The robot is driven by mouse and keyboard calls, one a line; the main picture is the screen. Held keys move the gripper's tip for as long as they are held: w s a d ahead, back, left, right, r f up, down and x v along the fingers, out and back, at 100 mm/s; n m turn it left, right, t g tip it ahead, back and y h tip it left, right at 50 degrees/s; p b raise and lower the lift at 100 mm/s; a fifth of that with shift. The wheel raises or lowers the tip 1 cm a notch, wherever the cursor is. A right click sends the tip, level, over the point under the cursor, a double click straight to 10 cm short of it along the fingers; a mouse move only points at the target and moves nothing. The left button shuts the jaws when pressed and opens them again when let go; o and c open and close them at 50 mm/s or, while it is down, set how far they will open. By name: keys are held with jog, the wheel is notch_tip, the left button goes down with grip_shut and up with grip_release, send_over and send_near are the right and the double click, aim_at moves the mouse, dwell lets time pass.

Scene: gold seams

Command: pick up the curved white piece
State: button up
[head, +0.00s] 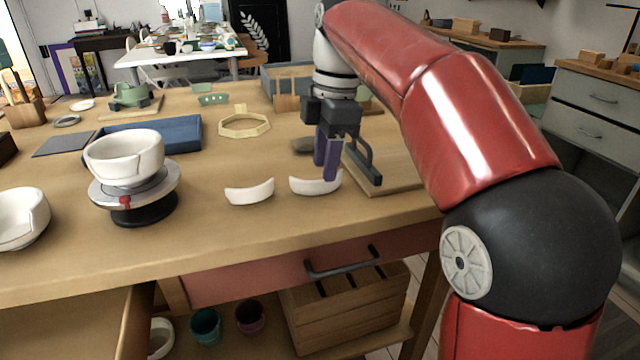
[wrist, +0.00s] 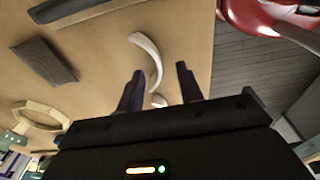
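Two curved white pieces lie on the wooden table. The right one (head: 308,186) is just below my gripper (head: 325,172); the left one (head: 250,193) lies apart from it. In the wrist view the nearer curved white piece (wrist: 149,52) extends beyond my gripper (wrist: 160,69), with its lower end showing between the fingers. A bit of the other curved white piece (wrist: 159,100) shows lower between the fingers, the rest hidden by the gripper body. My fingers are apart and empty, pointing down. I cannot tell whether a fingertip touches the right piece.
A board with a dark-handled tool (head: 362,162) lies right of the gripper. A dark block (head: 303,146) is behind it. A white bowl (head: 125,158) sits on a turntable (head: 152,195) to the left. An octagonal frame (head: 244,125) lies farther back. The table's front strip is clear.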

aim_at(318, 184)
jog(key=f, duration=0.4)
jog(key=shift+a+b, duration=0.35)
jog(key=shift+a, duration=0.05)
grip_shut()
